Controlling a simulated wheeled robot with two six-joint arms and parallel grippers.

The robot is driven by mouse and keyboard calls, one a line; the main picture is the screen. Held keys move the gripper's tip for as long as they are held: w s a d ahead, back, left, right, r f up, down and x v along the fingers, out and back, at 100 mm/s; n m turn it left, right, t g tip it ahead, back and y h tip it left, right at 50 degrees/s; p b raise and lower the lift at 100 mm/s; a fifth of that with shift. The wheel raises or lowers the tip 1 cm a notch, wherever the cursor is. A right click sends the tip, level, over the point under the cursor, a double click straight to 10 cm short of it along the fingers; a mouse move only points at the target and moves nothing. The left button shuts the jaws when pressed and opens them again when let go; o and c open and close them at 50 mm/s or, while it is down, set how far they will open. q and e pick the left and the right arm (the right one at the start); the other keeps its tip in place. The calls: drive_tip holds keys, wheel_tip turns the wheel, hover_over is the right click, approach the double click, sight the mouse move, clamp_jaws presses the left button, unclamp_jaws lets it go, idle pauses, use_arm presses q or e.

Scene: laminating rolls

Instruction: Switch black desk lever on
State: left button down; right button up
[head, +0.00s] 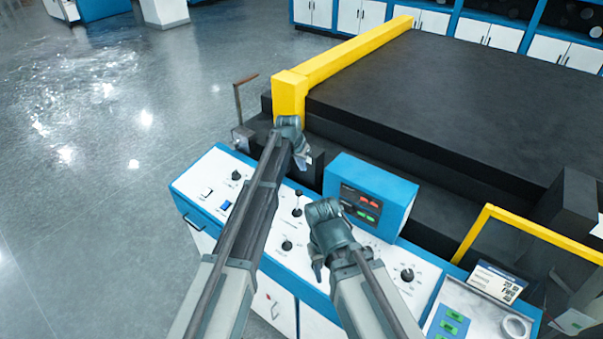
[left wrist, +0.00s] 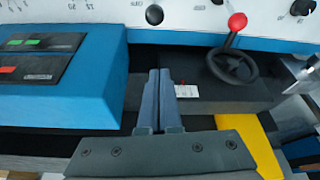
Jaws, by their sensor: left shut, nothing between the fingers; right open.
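A small black lever (head: 298,195) with a round tip stands on the white top of the blue control desk (head: 210,185). My left gripper (head: 303,163) is shut and empty, just beyond the lever near the desk's far edge, apart from it. In the left wrist view its closed fingers (left wrist: 160,72) lie over the dark ledge beside the blue box. A black round knob (left wrist: 154,14) shows on the white panel there; I cannot tell whether it is the lever. My right gripper (head: 317,268) is open and empty above the desk, nearer than the blue box.
The blue box (head: 385,185) with red and green buttons stands on the desk. Black dials (head: 407,274) sit around it. A red-tipped lever (left wrist: 237,22) and a black handwheel (left wrist: 232,65) are near my left fingers. A yellow rail (head: 340,60) edges the dark machine.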

use_arm(q)
wheel_tip(320, 180, down, 9)
drive_tip(key=b, duration=0.8)
drive_tip(key=shift+s, duration=0.3)
drive_tip(key=shift+a, duration=0.15)
drive_tip(key=shift+s+r+b, duration=0.1)
drive_tip(key=shift+b, duration=0.2)
